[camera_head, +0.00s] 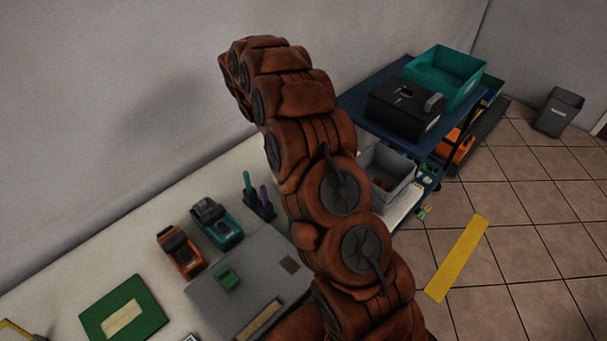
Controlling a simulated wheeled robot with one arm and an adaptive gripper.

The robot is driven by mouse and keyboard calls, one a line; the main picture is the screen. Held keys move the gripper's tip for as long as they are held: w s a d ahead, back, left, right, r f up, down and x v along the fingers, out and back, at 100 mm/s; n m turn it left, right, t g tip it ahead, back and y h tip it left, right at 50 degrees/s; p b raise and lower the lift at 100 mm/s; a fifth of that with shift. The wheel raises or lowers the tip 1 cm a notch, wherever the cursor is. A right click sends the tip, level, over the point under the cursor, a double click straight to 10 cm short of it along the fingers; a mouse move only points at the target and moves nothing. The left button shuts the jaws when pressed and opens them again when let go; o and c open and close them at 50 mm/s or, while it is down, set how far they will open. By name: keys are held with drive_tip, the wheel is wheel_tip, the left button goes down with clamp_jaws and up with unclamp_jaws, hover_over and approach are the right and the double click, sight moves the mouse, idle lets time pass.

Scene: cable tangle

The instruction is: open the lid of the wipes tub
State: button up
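I cannot pick out a wipes tub with certainty in the head view. A black box (392,112) with a small grey part at its right end sits on the blue cart top; I cannot tell whether it has a lid. My rust-coloured arm rises through the middle of the view and bends over at the upper left. My gripper is not visible; only arm links show. The arm hides part of the table and the cart's left side.
A teal bin (462,98) stands behind the black box on the cart (372,88). A grey bin (402,190) is below. The pale table holds a grey panel (222,300), teal device (216,224), orange device (180,252) and green board (96,318). Tiled floor at right is mostly clear.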

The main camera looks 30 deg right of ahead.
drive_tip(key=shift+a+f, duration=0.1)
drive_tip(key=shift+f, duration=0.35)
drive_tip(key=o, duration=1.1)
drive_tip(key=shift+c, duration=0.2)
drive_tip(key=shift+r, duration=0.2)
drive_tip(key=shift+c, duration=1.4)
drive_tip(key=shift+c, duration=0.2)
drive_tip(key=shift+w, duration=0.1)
